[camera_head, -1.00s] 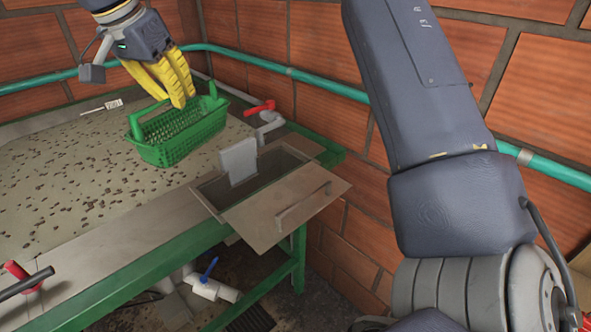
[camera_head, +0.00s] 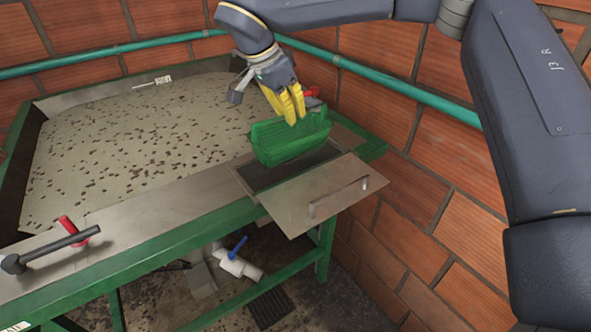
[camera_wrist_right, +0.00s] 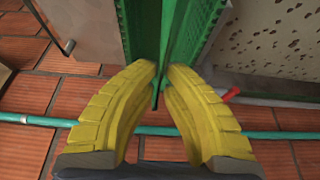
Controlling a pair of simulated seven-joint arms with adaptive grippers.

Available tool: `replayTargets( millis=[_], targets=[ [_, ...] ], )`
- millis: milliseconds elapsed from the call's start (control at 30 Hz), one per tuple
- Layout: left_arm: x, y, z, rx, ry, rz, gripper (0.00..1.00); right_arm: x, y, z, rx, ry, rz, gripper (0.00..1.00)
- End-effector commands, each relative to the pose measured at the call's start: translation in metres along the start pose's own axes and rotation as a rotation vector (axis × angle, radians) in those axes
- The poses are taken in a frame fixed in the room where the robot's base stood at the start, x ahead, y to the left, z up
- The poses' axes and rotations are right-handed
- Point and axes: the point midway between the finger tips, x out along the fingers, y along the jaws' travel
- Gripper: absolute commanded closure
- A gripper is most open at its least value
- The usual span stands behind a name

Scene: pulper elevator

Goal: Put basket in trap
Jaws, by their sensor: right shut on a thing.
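The green mesh basket (camera_head: 287,143) hangs tilted from my right gripper (camera_head: 290,106), whose yellow fingers are shut on it. In the right wrist view the basket (camera_wrist_right: 143,30) shows between the yellow fingers (camera_wrist_right: 161,88). The trap (camera_head: 247,178) is a rectangular opening in the table's right end, and its metal lid (camera_head: 290,206) with a bar handle is swung open toward the front. The basket is over the trap and hides its back part. I cannot tell whether its bottom dips below the rim. My left gripper is out of view.
The wide tank (camera_head: 110,140) left of the trap holds wet sand-coloured matter with dark beans. A red-handled valve (camera_head: 311,92) sits behind the basket. A teal pipe (camera_head: 400,92) runs along the brick wall. A dark lever (camera_head: 50,250) lies at the front left.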

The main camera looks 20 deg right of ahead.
Motion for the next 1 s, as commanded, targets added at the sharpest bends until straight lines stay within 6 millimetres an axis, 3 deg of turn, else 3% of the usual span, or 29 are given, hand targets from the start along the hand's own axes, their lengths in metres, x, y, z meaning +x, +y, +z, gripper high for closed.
replayTargets(
  millis=[100,400,1000],
  targets=[
    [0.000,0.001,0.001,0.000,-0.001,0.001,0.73,0.027,0.001,0.011,-0.002,-0.002,0.004,1.00],
    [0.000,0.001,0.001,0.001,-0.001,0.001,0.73,0.082,0.000,0.035,-0.002,-0.001,0.001,1.00],
    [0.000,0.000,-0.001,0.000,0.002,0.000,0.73,0.123,0.001,0.052,-0.001,-0.001,0.002,1.00]
  ],
)
